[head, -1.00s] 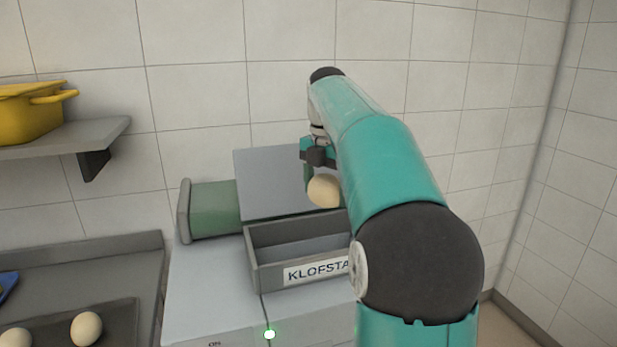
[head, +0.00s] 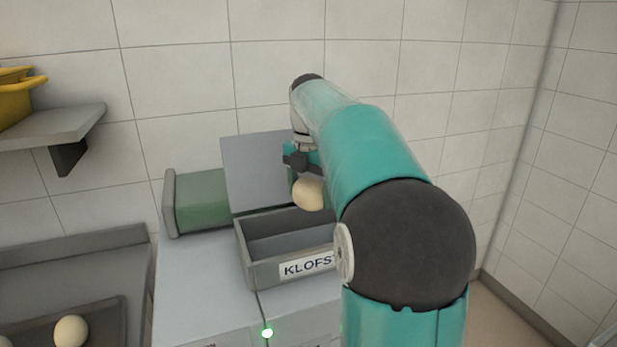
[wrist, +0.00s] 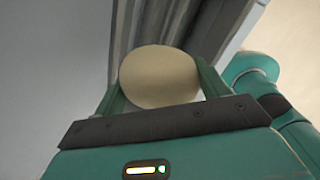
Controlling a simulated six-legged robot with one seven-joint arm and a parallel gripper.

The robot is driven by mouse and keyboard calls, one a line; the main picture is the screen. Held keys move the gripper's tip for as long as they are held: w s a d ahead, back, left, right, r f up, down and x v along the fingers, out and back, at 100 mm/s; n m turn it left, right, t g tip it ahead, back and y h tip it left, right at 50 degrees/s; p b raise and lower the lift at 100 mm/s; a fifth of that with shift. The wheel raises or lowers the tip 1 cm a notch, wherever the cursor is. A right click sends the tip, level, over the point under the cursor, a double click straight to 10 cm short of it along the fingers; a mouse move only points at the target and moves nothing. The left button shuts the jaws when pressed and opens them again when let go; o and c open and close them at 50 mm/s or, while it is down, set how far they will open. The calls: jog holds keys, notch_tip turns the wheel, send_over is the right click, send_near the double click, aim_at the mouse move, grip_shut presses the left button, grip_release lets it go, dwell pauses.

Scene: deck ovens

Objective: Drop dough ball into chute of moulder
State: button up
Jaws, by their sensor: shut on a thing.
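A pale dough ball (head: 308,193) is held in my gripper (head: 304,178), whose fingers are shut on it. The ball also shows between the two green fingers in the wrist view (wrist: 160,77). The moulder is a grey machine with a rectangular open-topped chute (head: 256,264) bearing a label that starts "KLOFS". In the head view, the ball appears over the back right part of the chute, near its rear edge. The exact height above it is hard to tell. My arm hides the chute's right end.
A tray (head: 108,312) with a dough ball (head: 71,331) lies at lower left. A green cylinder (head: 202,200) and an upright grey panel (head: 252,170) stand behind the chute. A green light (head: 267,333) glows on the front.

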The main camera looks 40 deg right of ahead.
aim_at(310, 180)
jog(key=shift+w+f, duration=0.1)
jog(key=shift+f, duration=0.45)
jog(key=o, duration=1.1)
notch_tip(310, 180, up, 13)
jog(key=shift+f, duration=0.2)
jog(key=shift+r, duration=0.55)
